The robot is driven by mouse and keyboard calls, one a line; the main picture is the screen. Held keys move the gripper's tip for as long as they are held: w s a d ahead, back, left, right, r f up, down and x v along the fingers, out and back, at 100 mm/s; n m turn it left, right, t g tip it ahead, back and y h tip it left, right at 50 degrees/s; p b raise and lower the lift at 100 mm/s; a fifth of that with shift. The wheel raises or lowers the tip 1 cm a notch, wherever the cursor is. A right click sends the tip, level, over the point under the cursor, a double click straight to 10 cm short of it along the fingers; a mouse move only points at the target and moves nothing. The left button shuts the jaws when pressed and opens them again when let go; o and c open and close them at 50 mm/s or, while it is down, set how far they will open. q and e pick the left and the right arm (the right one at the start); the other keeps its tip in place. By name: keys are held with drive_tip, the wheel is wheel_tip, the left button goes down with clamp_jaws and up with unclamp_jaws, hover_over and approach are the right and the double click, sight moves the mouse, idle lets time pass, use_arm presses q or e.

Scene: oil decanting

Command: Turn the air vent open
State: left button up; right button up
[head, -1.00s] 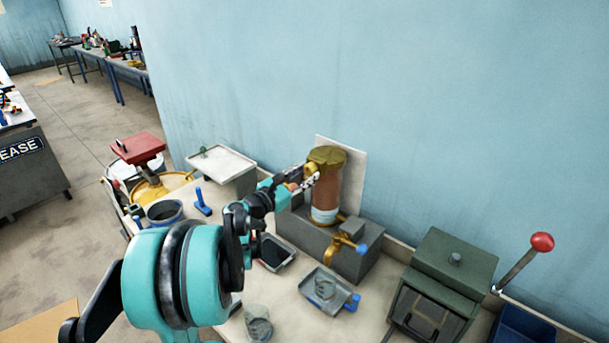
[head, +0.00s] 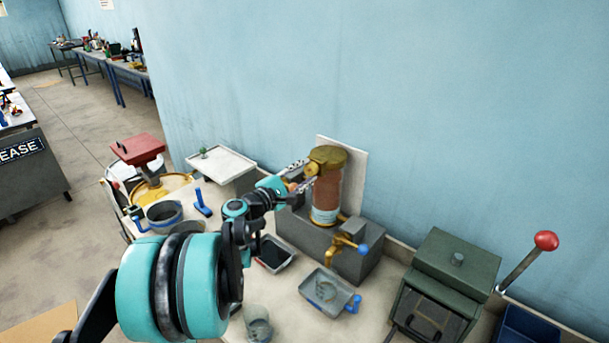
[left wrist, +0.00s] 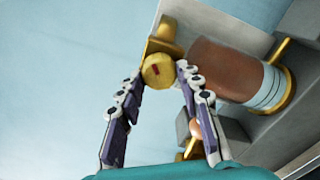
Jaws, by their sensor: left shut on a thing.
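The air vent is a round brass knob (left wrist: 158,71) with a small red mark, on the upper side of an oil vessel. My left gripper (left wrist: 160,78) has its two fingers on either side of the knob and is shut on it. In the head view my left gripper (head: 303,178) reaches the brass top of the vessel (head: 326,190). The vessel has a reddish-brown body and a pale band near its base. It stands upright on a grey block (head: 310,236). My right gripper is not in view.
A brass tap (head: 345,246) with a blue end sticks out from the block. A grey tray (head: 329,291) and a clear beaker (head: 257,326) stand on the bench in front. A green machine (head: 447,278) with a red-knobbed lever is at right.

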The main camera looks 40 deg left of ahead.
use_arm(q)
drive_tip(key=m, duration=0.4)
drive_tip(key=shift+m, duration=0.3)
drive_tip(key=shift+r+m+b, duration=0.1)
drive_tip(key=shift+m+b, duration=0.2)
drive_tip(key=shift+m, duration=1.6)
drive_tip(key=o, duration=1.2)
drive_tip(key=shift+c, duration=0.2)
drive_tip(key=s+a, duration=0.1)
drive_tip(key=s, duration=1.1)
